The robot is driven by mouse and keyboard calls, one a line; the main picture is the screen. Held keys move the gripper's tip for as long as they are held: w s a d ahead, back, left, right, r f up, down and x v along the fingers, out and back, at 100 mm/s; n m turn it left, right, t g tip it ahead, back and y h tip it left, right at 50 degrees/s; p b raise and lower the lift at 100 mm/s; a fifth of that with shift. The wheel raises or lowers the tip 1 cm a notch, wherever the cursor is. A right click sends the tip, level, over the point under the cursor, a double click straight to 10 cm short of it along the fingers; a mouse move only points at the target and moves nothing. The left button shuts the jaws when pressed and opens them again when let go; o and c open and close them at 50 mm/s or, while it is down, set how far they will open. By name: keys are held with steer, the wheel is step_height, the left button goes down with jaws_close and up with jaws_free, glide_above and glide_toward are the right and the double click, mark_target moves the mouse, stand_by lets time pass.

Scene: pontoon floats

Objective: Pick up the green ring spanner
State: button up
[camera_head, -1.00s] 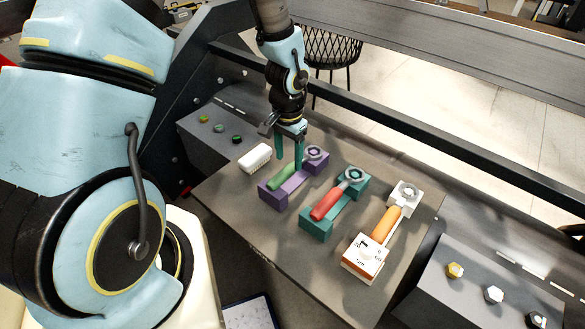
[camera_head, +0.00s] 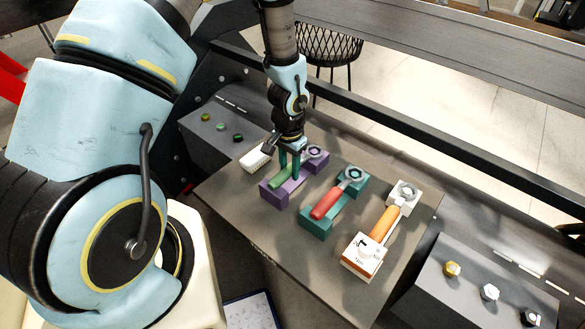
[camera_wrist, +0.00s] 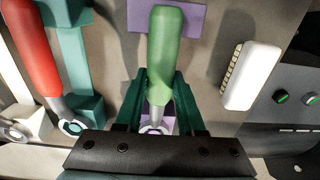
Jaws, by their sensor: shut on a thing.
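The green ring spanner (camera_head: 283,176) lies across a purple holder (camera_head: 274,195), its green handle toward the front and its grey ring end at the back. My gripper (camera_head: 290,161) is lowered over it with the teal fingers on either side of the handle. In the wrist view my gripper (camera_wrist: 159,100) is shut on the green handle (camera_wrist: 167,50) near where it narrows to the metal shaft. The ring end is partly hidden behind the gripper body there. The spanner still rests at the holder.
A red spanner (camera_head: 326,205) on a teal holder (camera_head: 318,225) lies to the right. Farther right, an orange spanner (camera_head: 384,224) rests on white blocks. A white brush (camera_head: 254,157) lies close on the left. Control boxes with knobs stand at both table sides.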

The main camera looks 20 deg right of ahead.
jaws_close()
stand_by(0.9)
